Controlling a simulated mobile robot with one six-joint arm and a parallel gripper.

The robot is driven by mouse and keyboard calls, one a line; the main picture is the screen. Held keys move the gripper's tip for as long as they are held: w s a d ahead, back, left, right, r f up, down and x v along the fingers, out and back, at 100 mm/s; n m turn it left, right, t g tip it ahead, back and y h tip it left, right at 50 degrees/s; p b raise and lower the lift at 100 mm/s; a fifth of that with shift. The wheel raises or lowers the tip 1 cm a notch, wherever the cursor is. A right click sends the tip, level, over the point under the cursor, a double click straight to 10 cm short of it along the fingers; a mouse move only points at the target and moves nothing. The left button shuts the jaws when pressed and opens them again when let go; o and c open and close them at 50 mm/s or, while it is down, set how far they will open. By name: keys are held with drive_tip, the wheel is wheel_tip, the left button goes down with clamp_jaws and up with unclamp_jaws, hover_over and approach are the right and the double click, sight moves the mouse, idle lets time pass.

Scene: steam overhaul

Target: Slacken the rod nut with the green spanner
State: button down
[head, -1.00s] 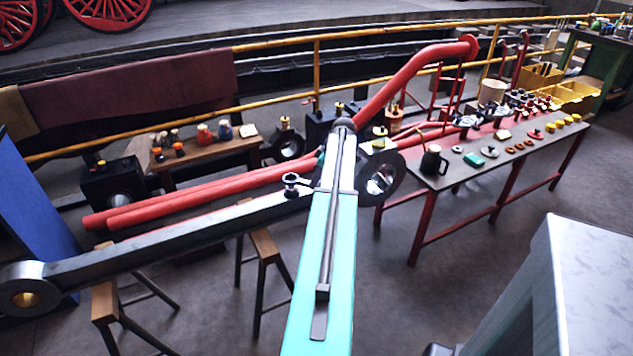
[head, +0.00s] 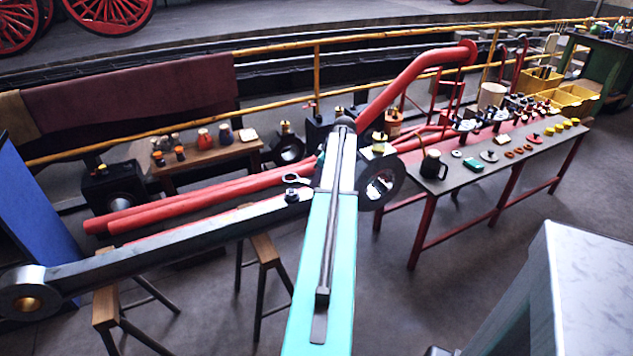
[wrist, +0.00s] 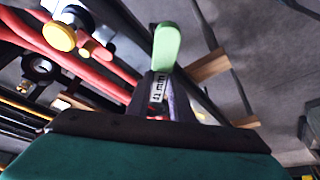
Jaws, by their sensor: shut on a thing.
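A dark steel connecting rod (head: 180,240) lies slanted across the head view, with a round eye at each end. A small dark nut (head: 292,196) stands on its top edge, left of my arm. The pale ring-like end of a spanner (head: 295,179) shows just above the nut; I cannot tell whether it touches it. My gripper (wrist: 158,112) is shut on the green spanner (wrist: 166,45), whose green end and white size label show in the wrist view. In the head view, my own arm hides the gripper and most of the spanner.
Red pipes (head: 190,195) run behind the rod. Wooden trestles (head: 262,250) stand below it. A yellow rail (head: 317,75) crosses behind.

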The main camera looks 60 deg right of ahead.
drive_tip(key=shift+r+p, duration=0.4)
drive_tip(key=shift+r, duration=0.75)
drive_tip(key=s+a, duration=0.8)
drive_tip(key=a, duration=0.3)
drive_tip(key=shift+a, duration=0.2)
idle(0.4)
